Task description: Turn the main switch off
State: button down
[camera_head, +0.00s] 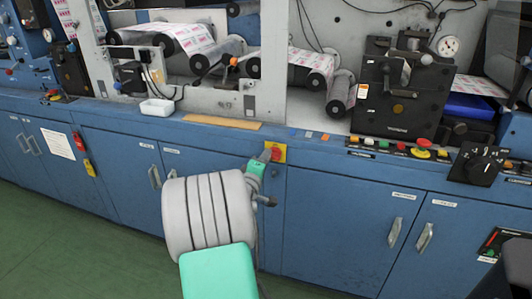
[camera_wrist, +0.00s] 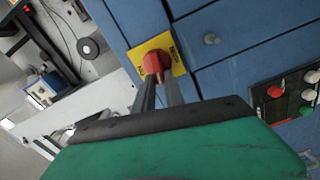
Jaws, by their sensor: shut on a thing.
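The main switch is a red rotary knob (camera_wrist: 155,62) on a yellow square plate (camera_wrist: 179,66), fixed to the blue cabinet front. In the head view the yellow plate (camera_head: 282,152) shows just beyond the end of my arm, with the red knob (camera_head: 275,154) partly covered. My gripper (camera_wrist: 157,84) is at the knob, its two dark fingers close together and shut on it. In the head view my gripper (camera_head: 266,158) reaches the plate from the lower left. The knob's exact angle and the plate's markings are hard to read.
Printed web runs over rollers (camera_head: 340,93) above the blue cabinets (camera_head: 335,225). A row of push buttons (camera_head: 400,147) and a red emergency stop on yellow (camera_head: 423,148) sit on the ledge at right. A black rotary control (camera_head: 480,163) stands farther right. Green floor is clear at lower left.

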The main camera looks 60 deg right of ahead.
jog(key=shift+f+n+p, duration=0.15)
jog(key=shift+n+p, duration=0.55)
jog(key=shift+n, duration=0.5)
jog(key=shift+f, duration=0.1)
jog(key=c, duration=1.4)
grip_release()
jog(key=shift+a, duration=0.1)
jog(key=s+a, duration=0.1)
jog(key=a, duration=0.6)
jog(key=shift+a, duration=0.3)
jog(key=shift+s, duration=0.1)
